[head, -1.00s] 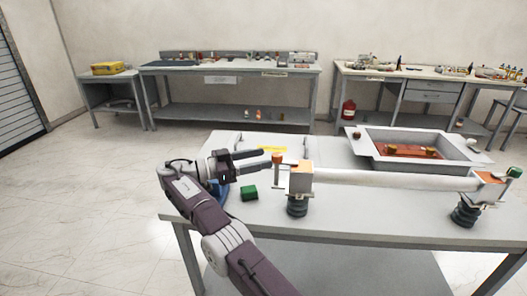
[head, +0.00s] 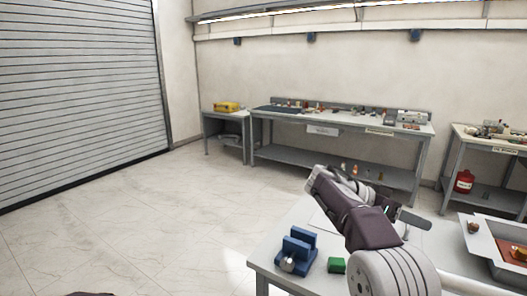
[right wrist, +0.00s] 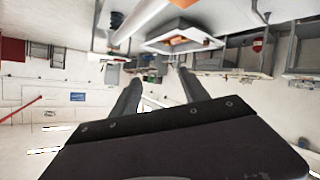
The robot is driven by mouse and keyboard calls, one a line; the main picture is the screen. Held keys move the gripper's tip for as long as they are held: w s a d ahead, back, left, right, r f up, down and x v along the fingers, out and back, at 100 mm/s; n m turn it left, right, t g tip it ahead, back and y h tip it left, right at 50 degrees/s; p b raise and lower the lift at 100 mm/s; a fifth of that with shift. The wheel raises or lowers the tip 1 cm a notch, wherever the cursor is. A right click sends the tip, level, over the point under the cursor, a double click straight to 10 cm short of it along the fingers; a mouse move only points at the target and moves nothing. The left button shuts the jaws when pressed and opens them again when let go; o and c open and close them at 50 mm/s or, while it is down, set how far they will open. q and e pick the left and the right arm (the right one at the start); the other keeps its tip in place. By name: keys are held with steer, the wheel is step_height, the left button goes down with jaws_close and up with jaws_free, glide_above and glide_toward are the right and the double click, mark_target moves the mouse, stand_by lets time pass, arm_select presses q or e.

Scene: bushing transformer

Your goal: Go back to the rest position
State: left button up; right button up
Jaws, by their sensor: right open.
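My right arm comes in from the lower right of the head view, bent up over the front table. Its gripper (head: 408,218) is partly hidden behind its own wrist. In the right wrist view the two dark fingers of my right gripper (right wrist: 157,80) stand well apart with nothing held between them. My left gripper is not in the head view. The front table (head: 272,243) lies below my right arm. A blue fixture (head: 296,248) and a green block (head: 337,265) are on its left part, apart from the gripper.
A grey tray (head: 482,240) with a reddish inside sits at the right edge. A workbench (head: 345,129), a side table with a yellow case (head: 227,106) and another bench with a red container (head: 463,181) stand at the back. The floor on the left is clear.

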arm_select(q)
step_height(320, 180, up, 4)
steer(key=p, duration=0.2)
steer(key=shift+p, duration=0.4)
arm_select(e)
steer(key=s+a+f+n+t+y, duration=0.1)
steer(key=s+a+f+n+y, duration=0.5)
steer(key=s+a+f, duration=0.3)
steer(key=s+a+f+n+t+y, duration=0.1)
steer(key=s+a+f+n+y, duration=0.6)
steer(key=f, duration=0.9)
steer(key=s+a+n, duration=0.1)
steer(key=s, duration=0.2)
steer(key=shift+a+f+y, duration=0.15)
steer(key=shift+a+y, duration=0.15)
steer(key=shift+a, duration=0.1)
steer(key=shift+s, duration=0.15)
